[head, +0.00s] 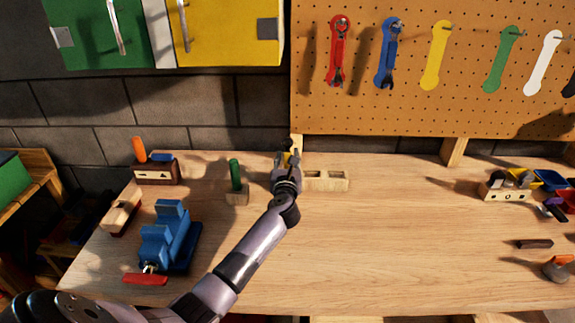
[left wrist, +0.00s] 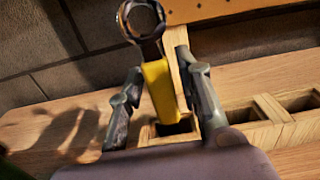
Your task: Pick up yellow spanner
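The yellow spanner (left wrist: 157,88) stands upright, slightly tilted, in the end compartment of a wooden holder (head: 327,181). Its handle is yellow and its ring end at the top is grey metal. My left gripper (left wrist: 160,80) has one finger on each side of the yellow handle, with gaps visible beside it, so it looks open around the spanner. In the head view my left gripper (head: 287,162) largely hides the spanner, and only a bit of yellow shows. My right gripper is in neither view.
A blue vise (head: 166,238) and a green-handled tool (head: 235,175) in a wood block stand left on the workbench (head: 380,250). A pegboard (head: 420,100) with red and blue spanners hangs behind. The bench's middle right is clear.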

